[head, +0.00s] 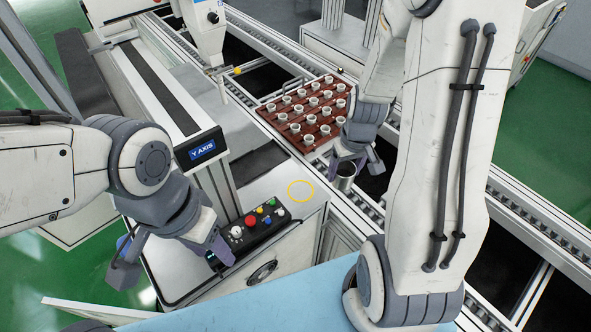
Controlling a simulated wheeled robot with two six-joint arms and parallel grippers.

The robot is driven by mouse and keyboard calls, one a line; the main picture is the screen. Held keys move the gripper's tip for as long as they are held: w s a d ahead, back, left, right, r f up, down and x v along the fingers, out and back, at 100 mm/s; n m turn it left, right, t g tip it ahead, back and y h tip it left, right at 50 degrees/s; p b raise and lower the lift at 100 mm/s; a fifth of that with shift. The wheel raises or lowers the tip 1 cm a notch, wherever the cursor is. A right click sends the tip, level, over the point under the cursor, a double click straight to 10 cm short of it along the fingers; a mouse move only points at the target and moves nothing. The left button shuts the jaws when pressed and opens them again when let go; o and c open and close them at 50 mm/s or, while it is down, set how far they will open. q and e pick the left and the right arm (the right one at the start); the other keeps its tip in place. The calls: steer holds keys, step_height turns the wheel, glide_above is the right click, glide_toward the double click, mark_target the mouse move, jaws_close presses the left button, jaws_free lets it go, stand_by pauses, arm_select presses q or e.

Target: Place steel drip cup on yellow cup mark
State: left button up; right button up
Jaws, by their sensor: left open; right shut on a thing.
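The steel drip cup (345,176) is a small metallic cylinder held at the tip of my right gripper (354,165). It appears upright, to the right of the yellow cup mark and over the conveyor side. The yellow cup mark (301,191) is a thin ring on the light grey machine top, and nothing stands in it. My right gripper is shut on the cup; my arm hides part of the fingers. My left gripper (170,262) is open and empty, at the lower left near the control panel.
A control panel (257,223) with coloured buttons stands left of the mark. A brown tray (305,112) with several small white pots sits on the conveyor behind. A post with a Y AXIS display (203,149) rises at left. A blue surface (270,300) lies in front.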

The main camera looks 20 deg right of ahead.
steer(key=w+a+f+p, duration=0.1)
steer(key=w+a+f, duration=0.1)
steer(key=w+a+f+p, duration=0.1)
steer(key=w+a+f, duration=0.1)
steer(key=w+a, duration=0.1)
steer(key=w+a+f+p, duration=0.2)
steer(key=a, duration=0.1)
steer(key=shift+w, duration=0.4)
steer(key=shift+w+a+f, duration=0.1)
steer(key=shift+a+f, duration=0.1)
steer(key=shift+f, duration=0.05)
steer(key=shift+f+b, duration=0.75)
steer(key=shift+f, duration=1.2)
steer(key=shift+f, duration=0.15)
steer(key=o, duration=1.4)
steer(key=shift+c, duration=0.2)
